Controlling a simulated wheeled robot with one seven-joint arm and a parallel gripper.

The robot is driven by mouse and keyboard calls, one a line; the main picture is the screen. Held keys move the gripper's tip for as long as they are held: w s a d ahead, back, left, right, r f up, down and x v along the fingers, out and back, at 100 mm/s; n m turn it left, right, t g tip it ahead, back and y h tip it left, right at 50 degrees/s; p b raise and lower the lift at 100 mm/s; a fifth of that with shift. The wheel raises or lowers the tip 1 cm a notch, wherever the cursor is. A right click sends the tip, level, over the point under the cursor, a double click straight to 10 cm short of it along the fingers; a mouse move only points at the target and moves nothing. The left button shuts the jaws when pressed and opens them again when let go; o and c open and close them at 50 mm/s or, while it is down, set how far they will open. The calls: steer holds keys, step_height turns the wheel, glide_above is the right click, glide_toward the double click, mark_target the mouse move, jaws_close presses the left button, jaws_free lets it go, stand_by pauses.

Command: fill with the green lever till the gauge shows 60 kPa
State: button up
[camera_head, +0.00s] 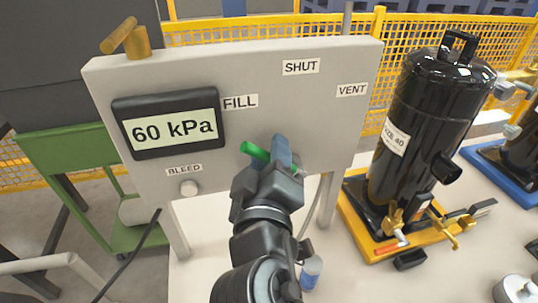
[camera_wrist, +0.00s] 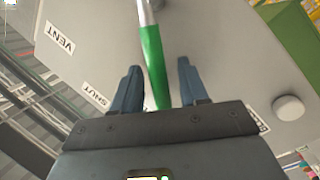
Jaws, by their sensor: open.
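The green lever (camera_head: 255,151) sticks out from the front of the grey panel (camera_head: 330,110) and points up and left, towards the FILL label (camera_head: 240,102). The gauge (camera_head: 174,130) on the panel reads 60 kPa. My gripper (camera_head: 281,150) is at the panel by the lever and hides its pivot in the head view. In the wrist view the green lever (camera_wrist: 154,62) lies between the two blue fingers of my open gripper (camera_wrist: 158,88), with visible gaps on both sides.
The panel also bears SHUT (camera_head: 301,67) and VENT (camera_head: 352,90) labels and a BLEED knob (camera_head: 189,188). A black compressor tank (camera_head: 425,120) stands on a yellow base to the right. A small blue-labelled bottle (camera_head: 311,272) stands below the panel.

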steer(key=shift+c, duration=0.4)
jaws_close()
